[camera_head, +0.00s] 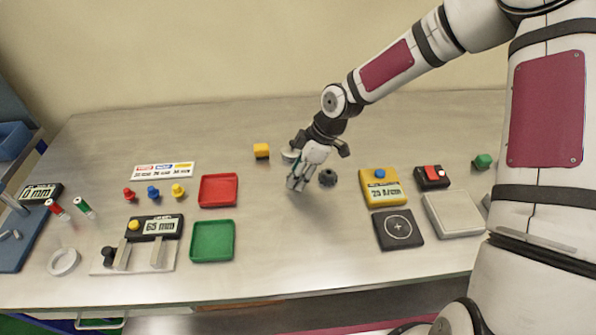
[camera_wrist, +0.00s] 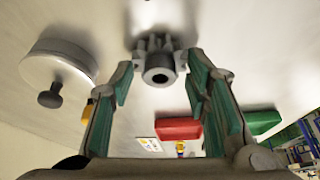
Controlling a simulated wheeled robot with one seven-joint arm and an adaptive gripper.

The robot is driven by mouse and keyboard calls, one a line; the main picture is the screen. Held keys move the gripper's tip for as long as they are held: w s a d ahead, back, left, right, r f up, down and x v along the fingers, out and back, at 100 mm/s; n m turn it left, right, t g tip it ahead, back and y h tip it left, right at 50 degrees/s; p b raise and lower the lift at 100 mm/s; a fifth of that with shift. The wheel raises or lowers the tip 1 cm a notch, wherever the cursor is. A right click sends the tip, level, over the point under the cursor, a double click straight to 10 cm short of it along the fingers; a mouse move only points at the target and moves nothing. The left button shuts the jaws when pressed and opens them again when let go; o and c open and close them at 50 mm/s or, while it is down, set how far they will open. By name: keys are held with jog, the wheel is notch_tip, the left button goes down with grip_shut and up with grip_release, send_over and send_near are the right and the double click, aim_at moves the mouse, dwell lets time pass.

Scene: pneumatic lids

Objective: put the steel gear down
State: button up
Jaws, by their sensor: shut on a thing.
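The steel gear (camera_wrist: 158,58) is a dark grey toothed piece with a round hub and a bore. In the wrist view it sits between the tips of my gripper (camera_wrist: 160,78), whose green-padded fingers are shut on it. In the head view my gripper (camera_head: 299,181) points down low over the middle of the table. A small dark toothed piece (camera_head: 328,178) shows just right of the fingers there. The fingers partly hide the gear's sides, and I cannot tell whether its underside touches the table.
A round pale lid with a knob (camera_wrist: 60,72) lies beside my gripper. A yellow scale-like device (camera_head: 380,187) and dark crosshair pad (camera_head: 398,229) are to the right. Table in front is clear.

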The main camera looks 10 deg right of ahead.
jog(key=o, duration=1.5)
jog(key=shift+f, duration=0.1)
jog(key=v, duration=1.2)
jog(key=shift+r, duration=0.25)
jog(key=s+d+r+m+t+h, duration=0.2)
jog(key=s+d+r+m, duration=0.2)
jog(key=s+r+m, duration=0.4)
jog(key=s+d+r+m+t+h, duration=0.2)
jog(key=s+d+r+m, duration=0.3)
jog(key=s+r+m, duration=0.3)
jog(key=s+r+t, duration=0.1)
jog(key=s+r, duration=0.3)
jog(key=s, duration=0.5)
jog(key=shift+r+m+h, duration=0.25)
jog(key=shift+m+h, duration=0.05)
